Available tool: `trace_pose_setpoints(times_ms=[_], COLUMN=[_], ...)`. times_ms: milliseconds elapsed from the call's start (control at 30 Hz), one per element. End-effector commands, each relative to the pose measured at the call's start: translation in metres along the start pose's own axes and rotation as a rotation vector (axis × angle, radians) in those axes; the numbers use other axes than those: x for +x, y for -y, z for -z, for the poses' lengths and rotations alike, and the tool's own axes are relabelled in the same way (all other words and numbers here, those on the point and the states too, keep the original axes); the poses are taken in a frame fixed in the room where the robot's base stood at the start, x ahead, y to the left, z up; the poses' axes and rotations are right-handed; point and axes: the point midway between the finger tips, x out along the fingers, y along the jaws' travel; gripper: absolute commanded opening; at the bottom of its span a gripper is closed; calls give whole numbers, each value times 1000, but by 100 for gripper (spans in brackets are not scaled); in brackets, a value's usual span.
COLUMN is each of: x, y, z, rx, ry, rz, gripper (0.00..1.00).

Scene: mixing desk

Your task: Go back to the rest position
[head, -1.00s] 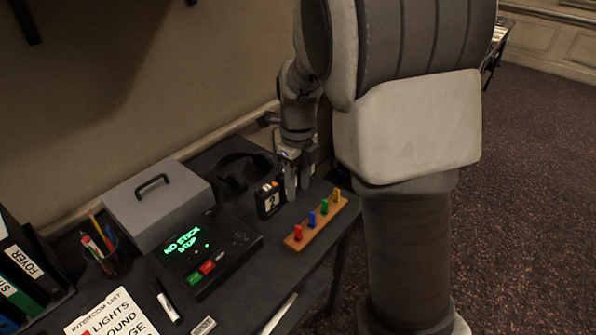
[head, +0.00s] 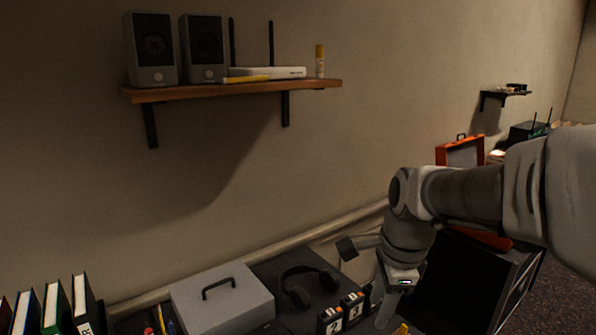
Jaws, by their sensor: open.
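My arm reaches in from the right in the head view. My gripper (head: 385,308) points down at the bottom of the picture, low over the back of the desk. It is open and no object shows in it. It is just right of the two small black number blocks, one marked 2 (head: 331,321) and one marked 3 (head: 352,307). Part of a yellow piece (head: 402,329) shows below the gripper at the picture's bottom edge.
A grey box with a handle (head: 222,299) and black headphones (head: 306,287) are left of the gripper. Binders (head: 55,306) stand far left. A wall shelf (head: 235,90) holds speakers and a router. An orange case (head: 460,153) and a dark case (head: 465,285) are right.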

Motion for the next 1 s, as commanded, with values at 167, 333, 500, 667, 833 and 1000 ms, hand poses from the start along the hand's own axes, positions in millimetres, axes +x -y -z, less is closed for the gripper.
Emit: trace_pose_setpoints(times_ms=[167, 333, 500, 667, 833, 1000], x=[-32, -55, -73, -86, -92, -94], y=[-24, -47, -70, -92, -108, -116], z=[-2, -3, -3, -4, -3, -3], rx=[-318, -628, -938, -1221, -1454, -1567], ry=[-4, -38, -98, -175, -252, -293], rz=[68, 126, 173, 201, 206, 202], gripper=[45, 45, 45, 45, 45, 45])
